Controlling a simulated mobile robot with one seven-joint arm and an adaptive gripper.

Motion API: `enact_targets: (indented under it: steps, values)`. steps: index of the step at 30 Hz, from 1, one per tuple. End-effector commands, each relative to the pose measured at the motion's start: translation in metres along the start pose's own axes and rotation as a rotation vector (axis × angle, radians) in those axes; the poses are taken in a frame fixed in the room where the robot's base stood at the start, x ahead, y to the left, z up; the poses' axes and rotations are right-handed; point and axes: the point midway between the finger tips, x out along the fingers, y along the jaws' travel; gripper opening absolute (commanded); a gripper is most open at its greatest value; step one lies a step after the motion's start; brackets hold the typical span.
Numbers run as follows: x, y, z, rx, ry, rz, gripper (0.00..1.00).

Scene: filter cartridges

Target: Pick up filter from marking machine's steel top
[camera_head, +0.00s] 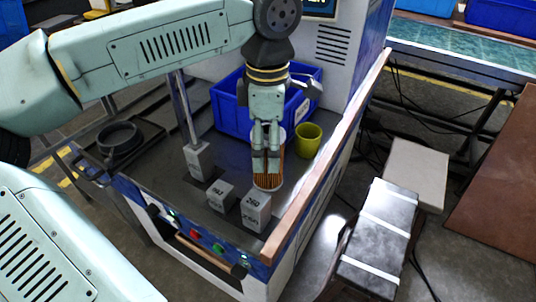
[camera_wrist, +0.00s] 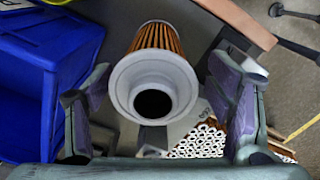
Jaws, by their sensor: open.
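The filter (camera_head: 267,182) has orange-brown pleats and pale end caps. It stands on the marking machine's steel top (camera_head: 225,165), partly hidden behind my fingers in the head view. In the wrist view the filter (camera_wrist: 152,85) shows its pale round cap with a dark centre hole towards the camera, its pleated body stretching away above. My gripper (camera_head: 266,165) points down at the filter. In the wrist view my gripper (camera_wrist: 158,95) is open, with one finger to each side of the filter and gaps visible. Contact with the filter is not visible.
A blue bin (camera_head: 228,108) stands behind the filter, and a yellow-green cup (camera_head: 308,140) stands close to its right. Marked steel blocks (camera_head: 255,212) stand in front, with a post (camera_head: 186,115) to the left. A wooden rail (camera_head: 325,155) edges the right side.

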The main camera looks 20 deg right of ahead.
Motion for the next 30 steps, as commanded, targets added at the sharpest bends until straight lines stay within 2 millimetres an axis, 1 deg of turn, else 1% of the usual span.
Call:
enact_targets:
  steps: [6,8,11,16,30]
  values:
    - [0.031,0.004,0.001,0.001,0.000,-0.003,0.74]
    - [0.037,0.004,0.001,0.001,-0.001,-0.002,0.74]
    - [0.041,0.004,0.001,0.000,-0.001,0.000,0.74]
    - [0.041,0.004,0.001,0.000,-0.001,0.000,0.74]
    - [0.041,0.004,0.001,0.000,-0.001,0.000,0.44]
